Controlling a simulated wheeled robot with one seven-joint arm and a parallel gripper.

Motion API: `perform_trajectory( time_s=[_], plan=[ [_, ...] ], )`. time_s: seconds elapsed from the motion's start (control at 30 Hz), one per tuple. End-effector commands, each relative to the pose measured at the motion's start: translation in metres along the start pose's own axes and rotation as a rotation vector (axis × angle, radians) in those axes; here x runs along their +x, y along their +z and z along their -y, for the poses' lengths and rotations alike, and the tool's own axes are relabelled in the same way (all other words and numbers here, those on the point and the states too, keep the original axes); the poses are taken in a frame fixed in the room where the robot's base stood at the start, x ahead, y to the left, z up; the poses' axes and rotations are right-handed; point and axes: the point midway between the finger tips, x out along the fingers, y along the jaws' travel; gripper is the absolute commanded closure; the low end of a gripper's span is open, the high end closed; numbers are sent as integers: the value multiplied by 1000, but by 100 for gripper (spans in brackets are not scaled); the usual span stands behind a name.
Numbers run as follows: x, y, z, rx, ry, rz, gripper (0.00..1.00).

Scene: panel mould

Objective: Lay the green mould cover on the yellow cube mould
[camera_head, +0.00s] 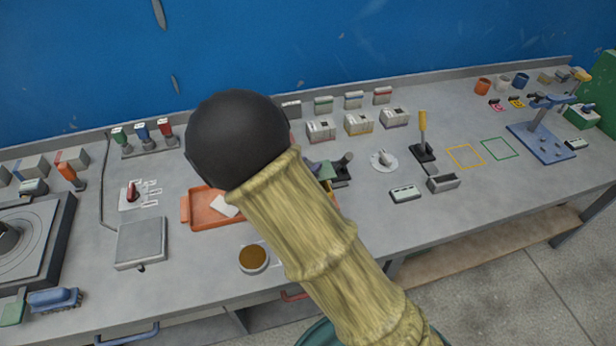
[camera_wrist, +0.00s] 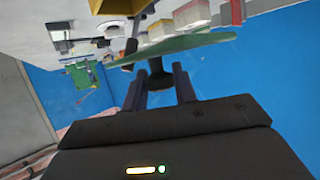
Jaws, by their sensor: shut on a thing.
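The green mould cover (camera_wrist: 178,45) shows in the wrist view as a flat green plate seen nearly edge-on, with a dark knob. My gripper (camera_wrist: 158,72) is shut on that knob, one finger on each side. A small green piece of the cover (camera_head: 325,170) shows past my arm in the head view. The yellow cube mould (camera_wrist: 120,5) is partly visible at the top edge of the wrist view, apart from the cover in the picture. In the head view my arm hides most of this area and most of my gripper.
An orange tray (camera_head: 205,220) with a white piece lies left of my arm. A brown-filled dish (camera_head: 253,258) is near the front.

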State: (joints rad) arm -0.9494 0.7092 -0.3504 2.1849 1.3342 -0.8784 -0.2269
Motion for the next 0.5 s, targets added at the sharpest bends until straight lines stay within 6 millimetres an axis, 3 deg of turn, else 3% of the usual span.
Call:
perform_trajectory(
  time_s=[0.2, 0.5],
  plan=[
    [1, 3, 0, -1, 0, 0, 99],
    [16, 36, -1, -2, 2, -1, 99]
  ],
)
